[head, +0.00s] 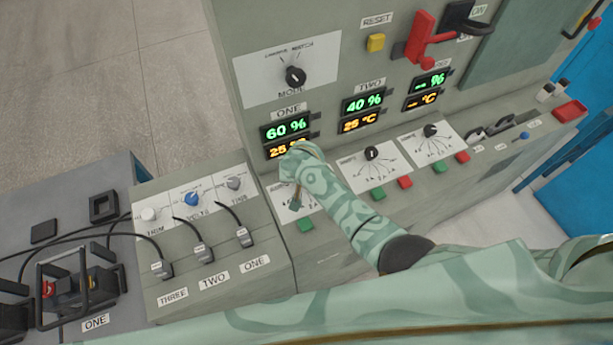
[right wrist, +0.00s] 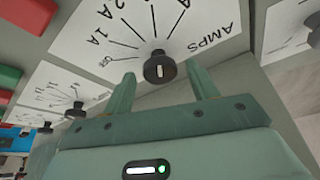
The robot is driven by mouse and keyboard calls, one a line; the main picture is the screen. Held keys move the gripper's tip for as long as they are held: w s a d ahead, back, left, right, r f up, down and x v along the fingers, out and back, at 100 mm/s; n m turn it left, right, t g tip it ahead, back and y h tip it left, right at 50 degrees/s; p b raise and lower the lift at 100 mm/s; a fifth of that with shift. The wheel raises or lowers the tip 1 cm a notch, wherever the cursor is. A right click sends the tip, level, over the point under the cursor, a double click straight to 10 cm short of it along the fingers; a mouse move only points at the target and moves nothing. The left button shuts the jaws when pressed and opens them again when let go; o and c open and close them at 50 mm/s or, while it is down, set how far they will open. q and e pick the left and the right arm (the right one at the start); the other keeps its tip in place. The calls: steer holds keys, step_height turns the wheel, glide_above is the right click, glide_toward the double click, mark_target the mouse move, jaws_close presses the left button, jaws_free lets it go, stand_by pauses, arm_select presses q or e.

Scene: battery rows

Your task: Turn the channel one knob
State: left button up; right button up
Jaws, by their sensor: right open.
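The channel one knob (right wrist: 159,68) is black with a pale pointer mark, on a white dial plate (right wrist: 200,25) marked AMPS, OFF, 1A and 2A. My right gripper (right wrist: 162,88) is open, with one green finger on each side of the knob in the right wrist view. I cannot tell whether the fingers touch it. In the head view my right gripper (head: 297,190) is over the channel one dial, below the display (head: 287,130) labelled ONE that reads 60 %, and my arm hides the knob there. My left gripper is not in view.
The channel two knob (head: 371,153) and another dial knob (head: 431,130) stand to the right, with green and red buttons below. A green button (head: 306,224) lies under the channel one dial. A grey box (head: 215,270) with cables and switches stands at left.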

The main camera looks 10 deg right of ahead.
steer(key=c, duration=1)
